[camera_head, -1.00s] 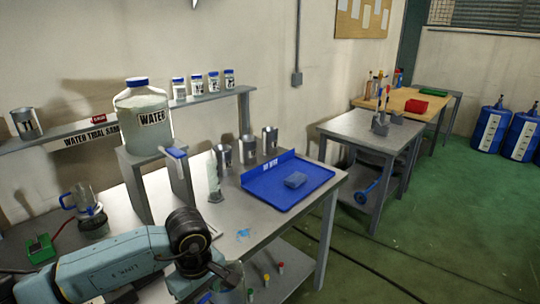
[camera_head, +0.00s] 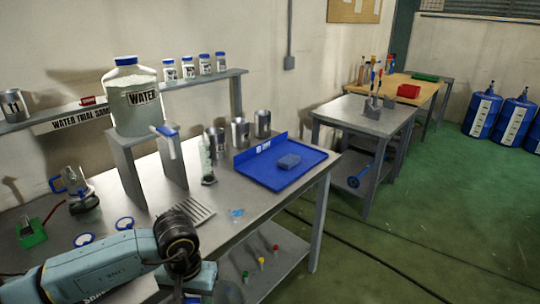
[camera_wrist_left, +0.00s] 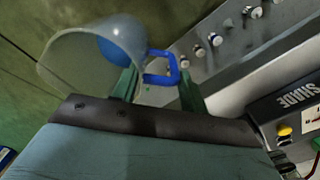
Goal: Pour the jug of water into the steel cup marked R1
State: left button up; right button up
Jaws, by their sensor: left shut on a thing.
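A clear jug (camera_wrist_left: 75,55) with a blue handle (camera_wrist_left: 172,68) fills the upper left of the left wrist view. My left gripper (camera_wrist_left: 158,88) is shut on this handle. In the head view my left arm reaches in at the lower left, and its gripper is largely cut off by the bottom edge. The water level in the jug cannot be told. Three steel cups stand in a row on the bench: a left one (camera_head: 216,142), a middle one (camera_head: 240,133) and a right one (camera_head: 262,123). Their marks are too small to read. My right gripper is not in view.
A large WATER container (camera_head: 133,100) with a tap stands on a raised stand (camera_head: 125,160). Another steel cup (camera_head: 14,106) is on the shelf. The bench front, near a slotted plate (camera_head: 192,211), is fairly clear.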

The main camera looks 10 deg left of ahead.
aim_at(262, 116)
jog(key=z, duration=0.5)
jog(key=k, duration=0.55)
jog(key=z, duration=0.8)
jog(key=i, duration=3.55)
jog(key=u, duration=0.4)
jog(key=i, duration=1.05)
jog(key=u, duration=0.9)
jog(key=i, duration=0.65)
jog(key=u, duration=1.35)
jog(key=i, duration=0.65)
jog(key=u, duration=0.5)
